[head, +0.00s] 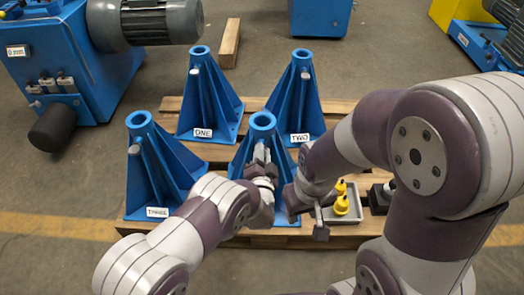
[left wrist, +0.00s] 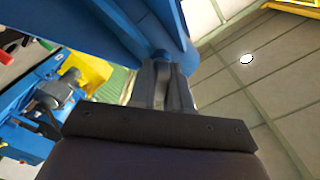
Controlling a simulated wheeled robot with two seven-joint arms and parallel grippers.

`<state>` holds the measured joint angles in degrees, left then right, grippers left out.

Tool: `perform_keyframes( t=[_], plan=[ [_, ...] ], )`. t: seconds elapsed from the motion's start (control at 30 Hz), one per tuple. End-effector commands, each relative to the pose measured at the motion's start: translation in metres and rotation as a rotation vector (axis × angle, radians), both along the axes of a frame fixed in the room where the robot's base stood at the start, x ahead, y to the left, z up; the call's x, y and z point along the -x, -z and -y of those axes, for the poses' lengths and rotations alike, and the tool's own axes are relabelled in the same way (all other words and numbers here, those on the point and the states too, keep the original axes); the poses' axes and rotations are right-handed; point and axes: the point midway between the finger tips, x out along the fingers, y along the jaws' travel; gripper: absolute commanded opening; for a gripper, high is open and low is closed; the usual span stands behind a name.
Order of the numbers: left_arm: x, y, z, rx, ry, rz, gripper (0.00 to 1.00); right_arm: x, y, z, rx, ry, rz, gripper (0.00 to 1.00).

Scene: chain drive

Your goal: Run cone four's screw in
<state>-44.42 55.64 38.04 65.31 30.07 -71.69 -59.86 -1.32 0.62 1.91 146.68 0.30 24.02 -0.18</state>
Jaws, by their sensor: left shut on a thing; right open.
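Cone four (head: 262,122) is the blue ribbed stand at the middle front of the pallet; my left arm hides its lower front and label. My left gripper (head: 261,155) is at its upper front, just below the round top, with its fingers shut. In the left wrist view the shut fingers (left wrist: 163,88) meet the blue stand, at a small bluish end where the screw sits. The screw itself is mostly hidden between the fingers. My right gripper (head: 308,218) is open and empty, right of cone four and beside the grey tray.
Blue stands labelled ONE (head: 203,100), TWO (head: 299,100) and THREE (head: 145,170) surround cone four on the wooden pallet (head: 345,107). A grey tray (head: 357,212) holds yellow pieces (head: 341,205). A dark block (head: 379,200) stands right of it.

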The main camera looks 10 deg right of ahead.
Motion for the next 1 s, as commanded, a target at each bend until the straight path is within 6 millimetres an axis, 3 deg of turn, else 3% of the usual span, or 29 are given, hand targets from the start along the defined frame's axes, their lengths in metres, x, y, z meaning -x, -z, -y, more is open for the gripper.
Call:
perform_keyframes(
  t=[0.5, 1.0],
  plan=[
    [0.002, 0.003, 0.000, -0.448, 0.002, 0.122, 0.00, 0.000, -0.014, 0.000, 0.000, 0.000, 0.000, 0.43],
    [0.002, 0.005, 0.000, -0.677, 0.005, 0.186, 0.00, 0.000, -0.019, 0.000, 0.000, 0.000, 0.000, 0.43]
  ],
)
